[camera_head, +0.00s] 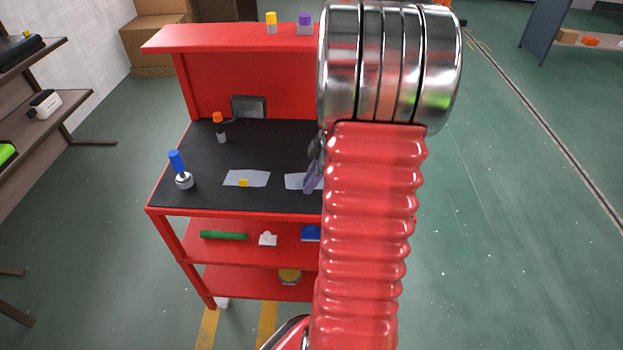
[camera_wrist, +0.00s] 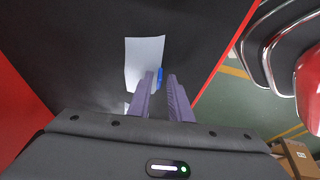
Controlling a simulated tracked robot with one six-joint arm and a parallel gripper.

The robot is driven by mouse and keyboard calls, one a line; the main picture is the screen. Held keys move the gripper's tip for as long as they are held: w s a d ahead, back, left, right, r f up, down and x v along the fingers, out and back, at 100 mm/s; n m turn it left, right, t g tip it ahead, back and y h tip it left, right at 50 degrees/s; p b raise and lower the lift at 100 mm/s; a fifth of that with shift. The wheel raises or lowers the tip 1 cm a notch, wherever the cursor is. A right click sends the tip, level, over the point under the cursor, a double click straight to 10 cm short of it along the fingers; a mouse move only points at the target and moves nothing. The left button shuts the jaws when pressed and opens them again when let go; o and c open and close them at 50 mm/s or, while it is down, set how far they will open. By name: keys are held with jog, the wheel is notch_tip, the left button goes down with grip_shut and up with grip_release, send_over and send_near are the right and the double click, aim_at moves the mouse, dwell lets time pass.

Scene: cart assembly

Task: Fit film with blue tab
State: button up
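The film with the blue tab is a pale sheet (camera_wrist: 142,58) lying on the black worktop in the wrist view. Its small blue tab (camera_wrist: 160,76) shows between the tips of my purple gripper fingers (camera_wrist: 161,76), with a gap visible, so the gripper looks open. I cannot tell whether the fingers touch the tab. In the head view, a pale sheet (camera_head: 294,181) lies beside my gripper (camera_head: 310,186), partly hidden by my arm. Another film (camera_head: 256,177) with a yellow tab (camera_head: 243,183) lies to its left.
The red cart's black worktop (camera_head: 200,160) also holds a blue-handled tool (camera_head: 177,163) and an orange-topped item (camera_head: 218,120). Yellow (camera_head: 271,17) and purple (camera_head: 305,19) capped items stand on the top shelf. Lower shelves hold a green cylinder (camera_head: 223,235) and other parts. My arm hides the cart's right side.

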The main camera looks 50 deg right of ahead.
grip_shut()
jog(key=shift+r, duration=2)
